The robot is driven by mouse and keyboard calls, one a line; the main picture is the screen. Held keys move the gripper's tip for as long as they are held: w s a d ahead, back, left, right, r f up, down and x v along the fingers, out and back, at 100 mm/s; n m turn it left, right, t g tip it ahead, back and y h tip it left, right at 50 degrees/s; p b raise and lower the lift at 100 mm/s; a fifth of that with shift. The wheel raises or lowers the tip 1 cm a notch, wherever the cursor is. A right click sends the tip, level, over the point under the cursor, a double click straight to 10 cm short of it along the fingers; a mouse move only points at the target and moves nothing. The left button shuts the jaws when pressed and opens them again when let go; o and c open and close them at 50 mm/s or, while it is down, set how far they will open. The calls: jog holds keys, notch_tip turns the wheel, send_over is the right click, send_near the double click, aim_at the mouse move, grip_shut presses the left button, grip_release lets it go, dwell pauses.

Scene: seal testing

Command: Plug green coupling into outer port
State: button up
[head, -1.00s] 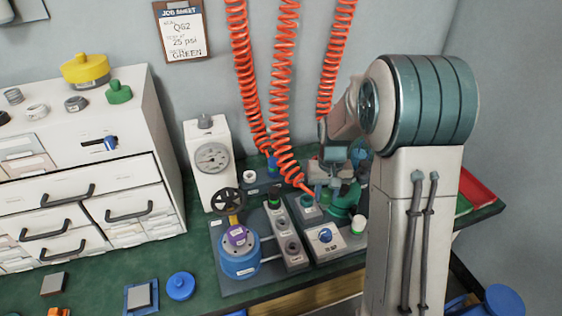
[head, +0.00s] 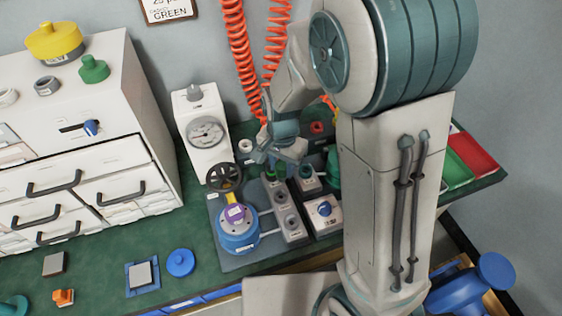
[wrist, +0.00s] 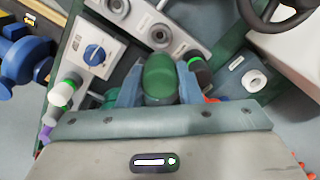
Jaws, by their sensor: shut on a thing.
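My gripper (wrist: 159,88) is shut on the green coupling (wrist: 160,76), which sits between its fingers in the wrist view. In the head view my gripper (head: 284,155) is above the far end of the grey port strip (head: 291,235). The strip (wrist: 178,30) carries several round ports, and a middle one (wrist: 160,36) lies just beyond the coupling in the wrist view. A black plug with a green ring (wrist: 200,70) stands close to the right finger. The coupling's lower end is hidden, and I cannot tell whether it touches a port.
A blue valve body (head: 239,238) with a black handwheel (head: 225,177) stands left of the strip. A control box with a blue knob (head: 323,210) is on its right. A white gauge (head: 204,133) stands behind left. Orange coiled hoses (head: 236,50) hang close to my arm.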

aim_at(281, 179)
jog(key=shift+s+a+f, duration=0.1)
jog(key=shift+s+a, duration=0.05)
jog(key=shift+f+b, duration=2.45)
jog(key=shift+f, duration=0.2)
jog(key=shift+f+b, duration=0.75)
jog(key=shift+f, duration=0.7)
jog(key=o, duration=1.1)
jog(key=shift+r, duration=0.1)
notch_tip(281, 179, up, 14)
jog(key=p, duration=0.3)
jog(key=shift+f, duration=0.25)
jog(key=shift+r, duration=0.1)
